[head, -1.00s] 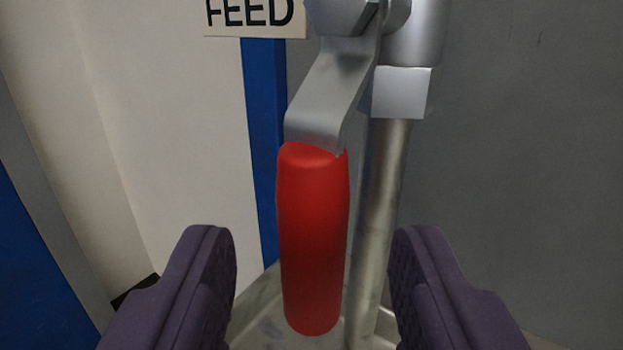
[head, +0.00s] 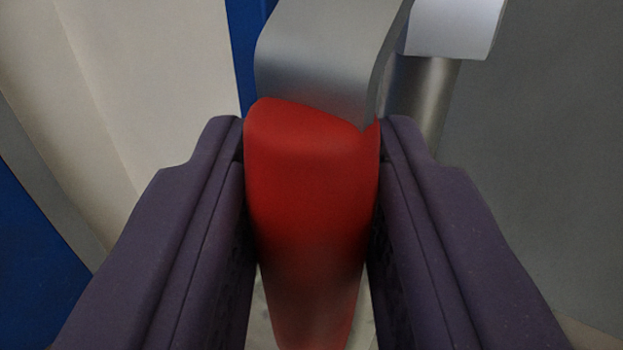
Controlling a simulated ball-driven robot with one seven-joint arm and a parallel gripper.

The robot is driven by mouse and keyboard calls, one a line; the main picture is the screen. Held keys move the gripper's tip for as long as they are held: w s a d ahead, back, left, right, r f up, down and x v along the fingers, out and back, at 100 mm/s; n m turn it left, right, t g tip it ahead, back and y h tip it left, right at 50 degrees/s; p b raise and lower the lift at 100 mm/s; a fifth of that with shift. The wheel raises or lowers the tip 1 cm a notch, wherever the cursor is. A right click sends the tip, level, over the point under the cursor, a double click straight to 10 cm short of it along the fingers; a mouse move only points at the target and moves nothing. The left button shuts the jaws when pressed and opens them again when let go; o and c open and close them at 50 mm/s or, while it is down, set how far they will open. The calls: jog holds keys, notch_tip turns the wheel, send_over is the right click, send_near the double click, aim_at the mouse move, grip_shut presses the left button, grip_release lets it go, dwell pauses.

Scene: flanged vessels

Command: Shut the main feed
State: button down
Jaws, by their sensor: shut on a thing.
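The red grip (head: 312,190) of the valve lever hangs straight down in the middle of the head view. Its bent grey metal arm (head: 325,50) rises from the grip's top to the upper edge of the picture. My gripper (head: 311,150) is shut on the red grip, with one dark purple finger against each side. The lever's pivot and the FEED label are out of view now. The grip's lower end is hard to make out between the fingers.
A vertical metal pipe (head: 423,100) with a square grey fitting (head: 455,25) stands just behind and right of the lever. A blue strip (head: 243,45) and a pale panel (head: 150,70) lie behind on the left. A plain grey wall (head: 550,150) fills the right.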

jog(key=s+d+r+n+g+h+p, duration=0.4)
jog(key=n+g+p, duration=0.4)
jog(key=p, duration=0.9)
notch_tip(320, 180, up, 3)
jog(key=d+n+h, duration=0.1)
jog(key=n, duration=0.2)
jog(key=shift+d+g+h, duration=0.2)
jog(key=shift+g+h, duration=0.2)
jog(key=c, duration=0.9)
grip_release()
jog(key=shift+c, duration=0.2)
